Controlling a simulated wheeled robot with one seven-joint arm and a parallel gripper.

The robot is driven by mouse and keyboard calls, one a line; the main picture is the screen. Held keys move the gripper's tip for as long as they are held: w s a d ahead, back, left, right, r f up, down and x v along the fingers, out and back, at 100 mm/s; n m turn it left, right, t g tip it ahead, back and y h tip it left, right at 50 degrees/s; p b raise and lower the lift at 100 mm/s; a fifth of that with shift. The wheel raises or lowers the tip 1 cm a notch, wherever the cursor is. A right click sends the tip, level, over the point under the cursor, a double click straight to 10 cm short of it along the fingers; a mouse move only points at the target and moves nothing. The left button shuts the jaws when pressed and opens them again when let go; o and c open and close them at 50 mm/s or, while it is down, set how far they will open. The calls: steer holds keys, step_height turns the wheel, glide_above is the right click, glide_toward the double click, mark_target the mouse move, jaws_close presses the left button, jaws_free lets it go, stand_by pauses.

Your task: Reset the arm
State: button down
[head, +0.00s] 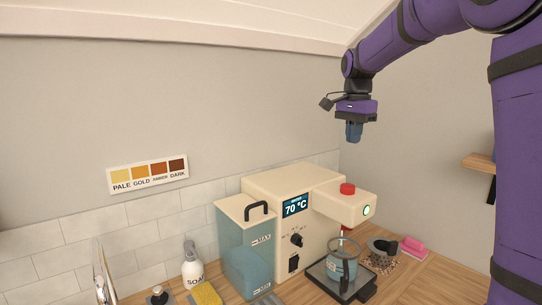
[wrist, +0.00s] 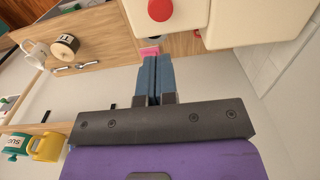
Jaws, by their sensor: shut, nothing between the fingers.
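My gripper (head: 354,138) hangs from my purple arm in the head view, pointing down, high above the counter and clear of everything. In the wrist view its two blue fingers (wrist: 156,78) lie side by side, shut, with nothing held between them. The cream coffee machine (head: 290,195) stands below and to the left of it, with a display reading 70 °C and a red button (head: 347,189) on top of its head. The red button also shows at the top of the wrist view (wrist: 160,10).
A glass jug (head: 342,268) stands under the machine's head. A soap bottle (head: 192,266) and yellow sponge (head: 206,295) are at left. A wall shelf (head: 480,162) is at right. The air around my gripper is free.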

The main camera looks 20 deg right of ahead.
steer(key=s+a+f+n+t, duration=0.1)
steer(key=s+a+n, duration=0.2)
steer(key=s, duration=0.7)
steer(key=s+a+f+n+t, duration=0.2)
steer(key=s+n, duration=0.4)
steer(key=s, duration=0.5)
steer(key=s+a+f+n+t, duration=0.2)
steer(key=s+a+n, duration=0.2)
steer(key=s, duration=0.6)
steer(key=shift+s+a+n, duration=0.3)
steer(key=shift+s+a, duration=0.1)
steer(key=shift+a, duration=0.1)
